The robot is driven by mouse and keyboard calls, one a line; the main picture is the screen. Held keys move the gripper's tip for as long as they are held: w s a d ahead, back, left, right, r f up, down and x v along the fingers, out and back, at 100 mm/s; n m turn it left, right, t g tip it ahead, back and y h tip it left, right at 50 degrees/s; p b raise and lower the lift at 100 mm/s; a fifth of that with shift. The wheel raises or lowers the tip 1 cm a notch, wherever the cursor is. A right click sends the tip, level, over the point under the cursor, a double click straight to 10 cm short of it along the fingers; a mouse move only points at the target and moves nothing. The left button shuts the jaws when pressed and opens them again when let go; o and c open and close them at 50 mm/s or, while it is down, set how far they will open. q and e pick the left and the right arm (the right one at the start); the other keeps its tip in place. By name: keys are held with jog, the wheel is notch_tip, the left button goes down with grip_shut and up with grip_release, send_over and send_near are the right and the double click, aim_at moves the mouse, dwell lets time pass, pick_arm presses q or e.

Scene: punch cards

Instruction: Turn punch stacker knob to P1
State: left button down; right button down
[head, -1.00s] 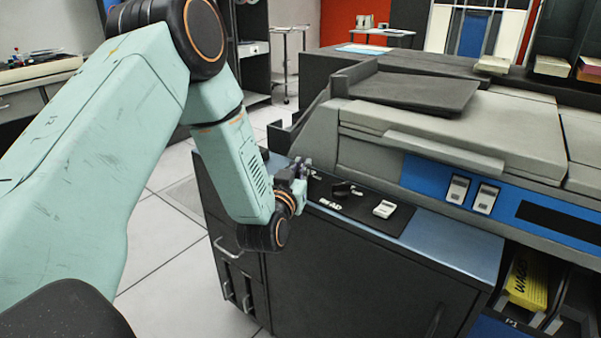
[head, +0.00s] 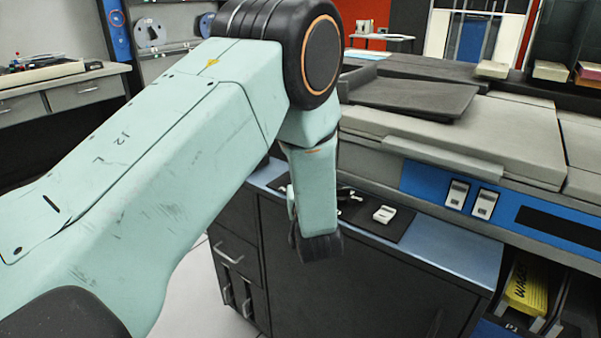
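A black control panel (head: 398,221) is set in the blue-grey ledge of the machine. A white control (head: 384,214) shows on it. Next to it a small dark knob-like part (head: 348,194) shows only partly at the edge of my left forearm. I cannot read any position marking, so I cannot tell where the knob points. My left arm reaches in from the left, and its forearm and wrist hang in front of the left part of the panel. My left gripper is largely hidden behind them, and its fingers cannot be made out. My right gripper is not in view.
The ledge (head: 455,258) right of the panel is clear. Above it is a blue strip with two white switches (head: 457,193) (head: 484,203). A yellow card stack (head: 527,285) sits in an open bay at lower right. A dark cabinet front lies below the ledge.

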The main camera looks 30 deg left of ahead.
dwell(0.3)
pick_arm(q)
jog(key=c, duration=1.4)
grip_release()
jog(key=v, duration=0.5)
jog(key=shift+s+d, duration=0.25)
jog(key=shift+d, duration=0.1)
jog(key=shift+v, duration=0.9)
jog(key=shift+a, duration=0.1)
